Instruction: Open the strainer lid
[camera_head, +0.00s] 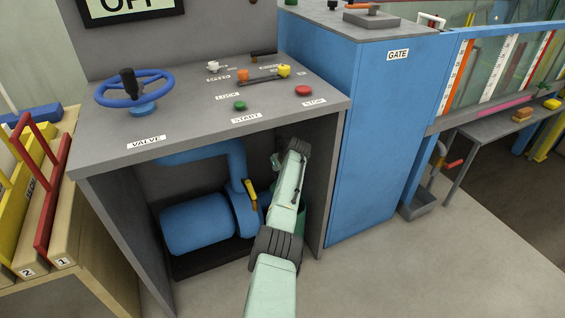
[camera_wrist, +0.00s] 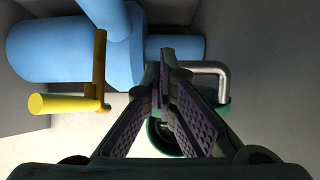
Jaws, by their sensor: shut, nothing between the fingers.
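The green strainer (camera_wrist: 224,97) is partly in the wrist view, behind and right of my gripper (camera_wrist: 166,75). A grey bent bar (camera_wrist: 212,67) rises from its right side and runs left behind my fingers. My fingers come together in front of the bar's left end; I cannot tell if they touch it. A dark round opening or rim shows between and below the fingers, mostly covered, so the lid's position is unclear. In the head view a strip of the green strainer (camera_head: 303,220) shows right of my arm, inside the cabinet, and my arm hides most of it.
A blue pump (camera_head: 197,222) with a pipe stands left of my arm. A yellow lever (camera_wrist: 66,104) sticks out left of my gripper; it also shows in the head view (camera_head: 250,194). The cabinet's grey top (camera_head: 190,118) and side walls enclose the space.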

